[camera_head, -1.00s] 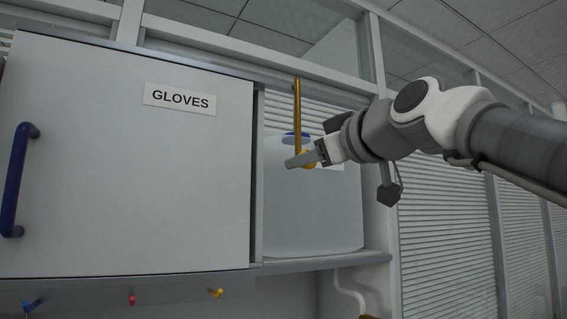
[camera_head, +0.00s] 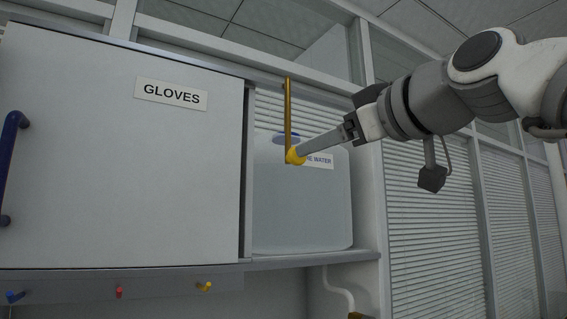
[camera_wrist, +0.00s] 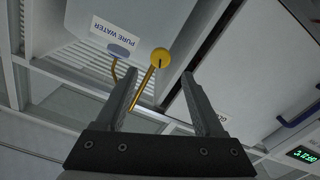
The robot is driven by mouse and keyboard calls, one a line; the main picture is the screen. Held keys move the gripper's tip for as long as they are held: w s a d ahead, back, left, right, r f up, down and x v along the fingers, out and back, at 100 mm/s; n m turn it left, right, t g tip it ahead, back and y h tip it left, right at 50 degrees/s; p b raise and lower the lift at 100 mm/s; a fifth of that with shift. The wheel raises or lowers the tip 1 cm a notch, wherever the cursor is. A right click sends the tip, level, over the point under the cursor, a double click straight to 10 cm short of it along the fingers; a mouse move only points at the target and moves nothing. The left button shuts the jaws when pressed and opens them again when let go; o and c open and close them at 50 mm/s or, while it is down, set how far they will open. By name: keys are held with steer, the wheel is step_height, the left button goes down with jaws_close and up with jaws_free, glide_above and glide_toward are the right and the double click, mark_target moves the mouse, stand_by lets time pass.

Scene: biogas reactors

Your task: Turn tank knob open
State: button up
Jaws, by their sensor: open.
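The water tank (camera_head: 300,215) is a translucent container with a blue cap and a label reading "PURE WATER" in the wrist view (camera_wrist: 114,33). A brass rod (camera_head: 288,112) hangs down in front of it and ends in a round yellow knob (camera_head: 293,157). In the wrist view the yellow knob (camera_wrist: 161,57) lies just beyond the fingertips, roughly centred between them. My gripper (camera_wrist: 162,74) is open and empty. In the head view my gripper (camera_head: 306,151) reaches in from the right, its tips beside the knob; whether they touch it is unclear.
A cabinet door marked "GLOVES" (camera_head: 120,150) with a blue handle (camera_head: 10,165) stands left of the tank. Below it are small blue (camera_head: 15,297), red (camera_head: 118,292) and yellow (camera_head: 205,286) taps. A white frame post (camera_head: 368,170) stands right of the tank.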

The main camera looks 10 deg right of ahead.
steer(key=b+v, duration=0.1)
steer(key=v, duration=0.8)
steer(key=shift+s, duration=0.15)
